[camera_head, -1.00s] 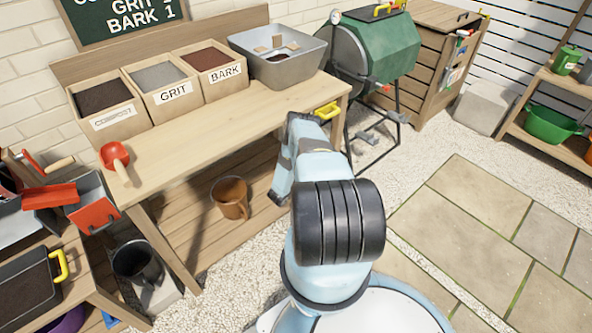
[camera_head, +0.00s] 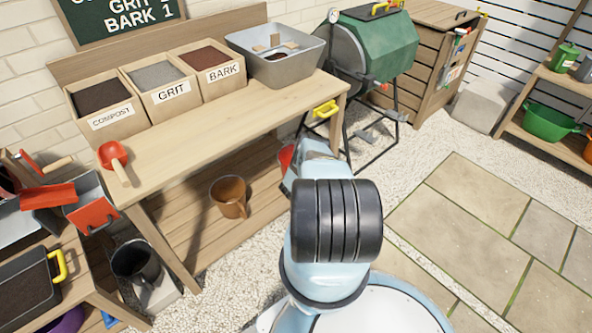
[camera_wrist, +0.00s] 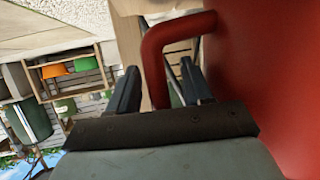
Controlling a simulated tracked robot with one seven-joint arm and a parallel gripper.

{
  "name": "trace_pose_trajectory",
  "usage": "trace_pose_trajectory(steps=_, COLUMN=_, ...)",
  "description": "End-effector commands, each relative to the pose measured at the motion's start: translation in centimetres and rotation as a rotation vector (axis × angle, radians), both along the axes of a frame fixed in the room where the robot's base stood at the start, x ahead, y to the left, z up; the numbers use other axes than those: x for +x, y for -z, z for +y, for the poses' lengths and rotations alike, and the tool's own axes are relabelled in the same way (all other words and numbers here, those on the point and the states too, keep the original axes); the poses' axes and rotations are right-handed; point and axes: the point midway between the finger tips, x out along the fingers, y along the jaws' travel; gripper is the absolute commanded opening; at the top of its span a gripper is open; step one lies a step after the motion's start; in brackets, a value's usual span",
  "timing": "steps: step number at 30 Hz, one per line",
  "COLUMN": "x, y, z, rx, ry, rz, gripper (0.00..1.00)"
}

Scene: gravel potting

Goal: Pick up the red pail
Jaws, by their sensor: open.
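The red pail (camera_wrist: 265,75) fills the right side of the wrist view, very close. Its red handle (camera_wrist: 153,62) bends out to the left and down between my fingers. My gripper (camera_wrist: 159,68) is open, with one dark finger on each side of the handle. I cannot tell whether either finger touches it. In the head view only a small red part of the pail (camera_head: 286,157) shows at the lower shelf, beside my arm. My arm hides the rest of the pail and my gripper there.
The potting bench (camera_head: 165,150) stands above the lower shelf (camera_head: 190,232). A brown pail (camera_head: 230,196) stands on that shelf to the left. A yellow handle (camera_head: 326,109) sticks out at the bench's right end. A green composter (camera_head: 378,48) stands at the back.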

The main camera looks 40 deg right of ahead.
Motion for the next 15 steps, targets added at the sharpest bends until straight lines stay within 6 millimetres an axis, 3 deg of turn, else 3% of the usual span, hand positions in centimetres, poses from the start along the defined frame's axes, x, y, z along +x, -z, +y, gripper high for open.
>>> trace_pose_trajectory(steps=10, x=0.11, y=0.14, z=-0.46, rx=0.0, ry=0.0, rz=-0.001, gripper=0.5)
trace_pose_trajectory(steps=15, x=0.1, y=0.13, z=-0.47, rx=0.0, ry=0.0, rz=-0.001, gripper=0.33)
